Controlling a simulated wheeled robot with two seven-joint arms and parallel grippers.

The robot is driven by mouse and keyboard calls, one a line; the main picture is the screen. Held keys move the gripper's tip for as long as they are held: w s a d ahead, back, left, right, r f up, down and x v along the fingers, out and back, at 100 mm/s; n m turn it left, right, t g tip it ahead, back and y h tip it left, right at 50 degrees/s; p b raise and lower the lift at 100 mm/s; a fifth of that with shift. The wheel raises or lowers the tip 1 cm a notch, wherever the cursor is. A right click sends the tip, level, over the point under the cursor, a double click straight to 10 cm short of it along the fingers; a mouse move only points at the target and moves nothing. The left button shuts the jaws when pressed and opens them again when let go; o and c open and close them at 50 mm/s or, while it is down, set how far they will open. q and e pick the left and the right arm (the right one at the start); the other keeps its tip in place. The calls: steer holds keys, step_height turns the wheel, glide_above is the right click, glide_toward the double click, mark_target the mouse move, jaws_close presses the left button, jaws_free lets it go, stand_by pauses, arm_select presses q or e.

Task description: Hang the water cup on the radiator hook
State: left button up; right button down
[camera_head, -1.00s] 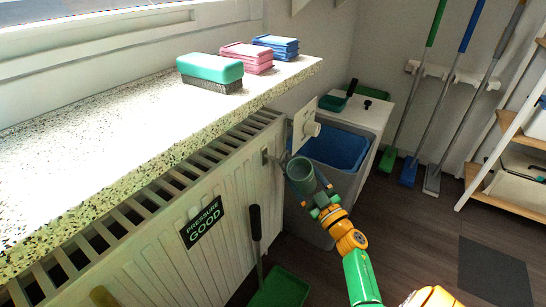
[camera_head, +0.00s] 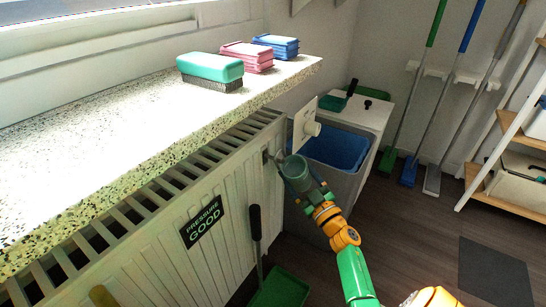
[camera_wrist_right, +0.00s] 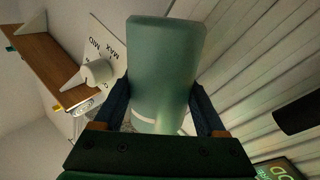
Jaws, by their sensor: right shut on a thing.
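The water cup (camera_head: 295,169) is a grey-green cylinder beside the right end of the white radiator (camera_head: 215,195). It also fills the middle of the right wrist view (camera_wrist_right: 165,65). My right gripper (camera_head: 308,188) is shut on the cup, with one finger on each side of it in the right wrist view (camera_wrist_right: 160,108). A small grey hook (camera_head: 266,157) is on the radiator's upper right face, just left of the cup. A thin part lies between cup and hook; I cannot tell whether they touch. My left gripper is not in view.
A speckled sill (camera_head: 130,130) overhangs the radiator and carries sponges and a brush (camera_head: 210,68). A white knob (camera_head: 312,129) on a plate stands close above the cup. A black-handled dustpan (camera_head: 281,290) stands below.

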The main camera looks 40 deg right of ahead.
stand_by(0.3)
steer(key=shift+w+a+f+b, duration=0.1)
steer(key=shift+w+f+b, duration=0.3)
steer(key=shift+w+b, duration=0.05)
steer(key=shift+w+a+f, duration=0.15)
steer(key=shift+f, duration=0.15)
stand_by(0.9)
steer(key=shift+s+d+r+p, duration=0.25)
steer(key=shift+s+r+p, duration=0.35)
steer(key=shift+r+p, duration=0.2)
steer(key=shift+f, duration=0.1)
steer(key=s+d+p, duration=0.2)
steer(key=s+d, duration=0.1)
steer(key=s, duration=0.5)
steer(key=shift+r, duration=0.4)
